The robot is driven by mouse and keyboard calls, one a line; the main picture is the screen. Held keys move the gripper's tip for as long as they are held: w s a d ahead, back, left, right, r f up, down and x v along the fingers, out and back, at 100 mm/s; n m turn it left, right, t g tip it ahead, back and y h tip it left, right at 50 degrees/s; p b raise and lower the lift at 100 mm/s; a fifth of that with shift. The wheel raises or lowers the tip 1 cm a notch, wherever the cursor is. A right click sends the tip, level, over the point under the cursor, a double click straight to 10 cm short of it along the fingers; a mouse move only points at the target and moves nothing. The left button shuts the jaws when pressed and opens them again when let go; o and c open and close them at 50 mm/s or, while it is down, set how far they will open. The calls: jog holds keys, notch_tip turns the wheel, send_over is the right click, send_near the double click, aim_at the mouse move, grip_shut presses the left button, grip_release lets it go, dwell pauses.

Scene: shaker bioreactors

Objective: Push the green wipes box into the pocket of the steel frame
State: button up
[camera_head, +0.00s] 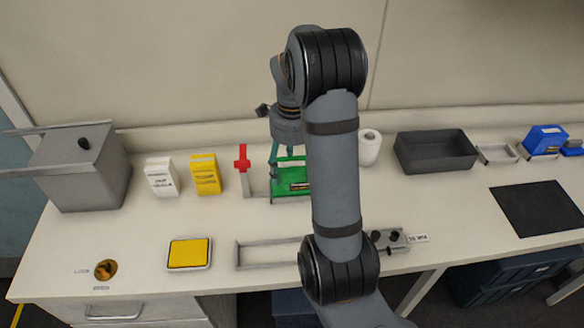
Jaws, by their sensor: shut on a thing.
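The green wipes box (290,188) stands on the bench near the back, left of my arm, with a dark label strip on its front. My gripper (284,158) is above it, pointing down, shut on its upper part. My arm hides the box's right side. A low steel frame (237,256) lies flat nearer the front edge, and its right part passes behind my arm. I cannot tell whether the box touches the bracket.
Yellow (205,175) and white (161,177) boxes stand left of the bracket. A yellow pad (188,254) lies in front. A grey bin (435,151) and paper roll (369,147) stand right of my arm. A small knobbed fixture (391,240) sits near the front edge.

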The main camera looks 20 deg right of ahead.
jog(key=shift+f+b, duration=0.65)
jog(key=shift+b, duration=0.05)
dwell(0.7)
jog(key=o, duration=1.2)
jog(key=shift+o, duration=0.2)
notch_tip(320, 180, up, 12)
jog(key=shift+f, duration=0.1)
